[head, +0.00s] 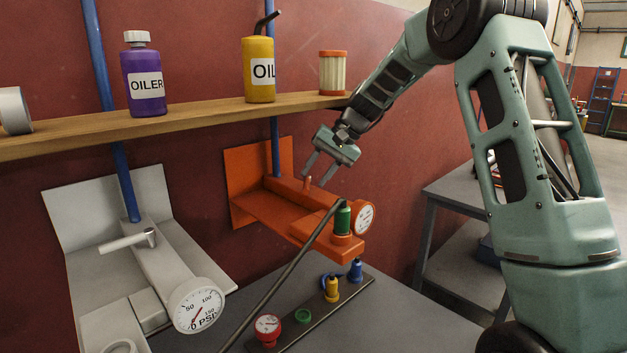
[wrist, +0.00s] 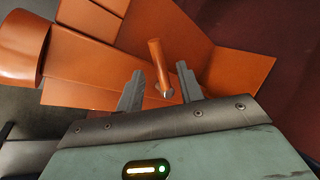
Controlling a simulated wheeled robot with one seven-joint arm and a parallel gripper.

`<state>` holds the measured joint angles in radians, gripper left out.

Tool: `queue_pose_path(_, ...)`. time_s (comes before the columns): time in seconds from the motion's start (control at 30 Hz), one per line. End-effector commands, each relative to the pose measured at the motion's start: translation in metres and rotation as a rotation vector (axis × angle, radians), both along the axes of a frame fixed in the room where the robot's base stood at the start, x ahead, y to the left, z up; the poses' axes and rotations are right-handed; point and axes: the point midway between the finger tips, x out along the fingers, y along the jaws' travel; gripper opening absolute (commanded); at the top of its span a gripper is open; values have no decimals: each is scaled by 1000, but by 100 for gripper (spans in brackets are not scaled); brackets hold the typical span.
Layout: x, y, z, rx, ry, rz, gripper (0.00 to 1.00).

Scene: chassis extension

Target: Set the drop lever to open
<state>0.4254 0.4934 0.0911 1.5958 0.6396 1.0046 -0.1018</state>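My gripper (head: 314,177) is open above the orange bracket. In the wrist view its two fingers (wrist: 159,82) are apart, one on each side of the rod. I see no clear contact with the rod. A second, pale grey lever (head: 125,241) lies roughly sideways on the grey bracket (head: 85,205). No label tells which is the drop lever.
A wooden shelf (head: 200,119) with oiler bottles runs above the brackets, close to my forearm. A dark rod (head: 287,268) slants across the front of the orange bracket. Valves stand on the dark strip below.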

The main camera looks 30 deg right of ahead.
Motion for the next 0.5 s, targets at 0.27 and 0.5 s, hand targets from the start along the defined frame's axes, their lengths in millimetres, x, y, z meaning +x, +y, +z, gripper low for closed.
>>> queue_pose_path(0.27, -29, -44, 21, -1, 0, -8, 37)
queue_pose_path(0.5, -57, -88, 22, -1, 0, -6, 37)
